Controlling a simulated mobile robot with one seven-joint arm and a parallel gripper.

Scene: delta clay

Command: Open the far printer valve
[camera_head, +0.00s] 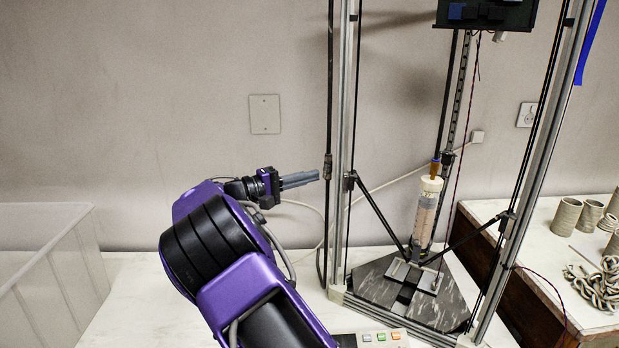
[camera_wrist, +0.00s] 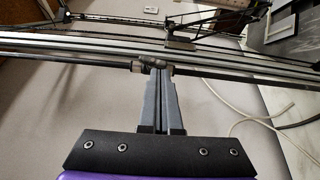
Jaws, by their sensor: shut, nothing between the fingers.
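A small grey valve (camera_head: 328,166) sits on a dark vertical pipe beside the printer's left post in the head view. In the wrist view the valve (camera_wrist: 150,61) shows as a fitting with a short handle on the pipe, just beyond my fingertips. My gripper (camera_head: 317,176) points right at the valve, its grey fingers together and empty. In the wrist view my gripper (camera_wrist: 161,74) has its tips at the valve, overlapping part of it. I cannot tell whether they touch. The handle's exact angle is too small to tell.
The printer's frame posts (camera_head: 347,130) stand close behind the valve. A clay cartridge (camera_head: 425,213) stands over the dark printer base (camera_head: 365,278). A clear bin (camera_head: 50,265) is at left. Clay pots (camera_head: 566,216) and coiled clay stand on the right table. A pale hose (camera_head: 385,183) runs along the wall.

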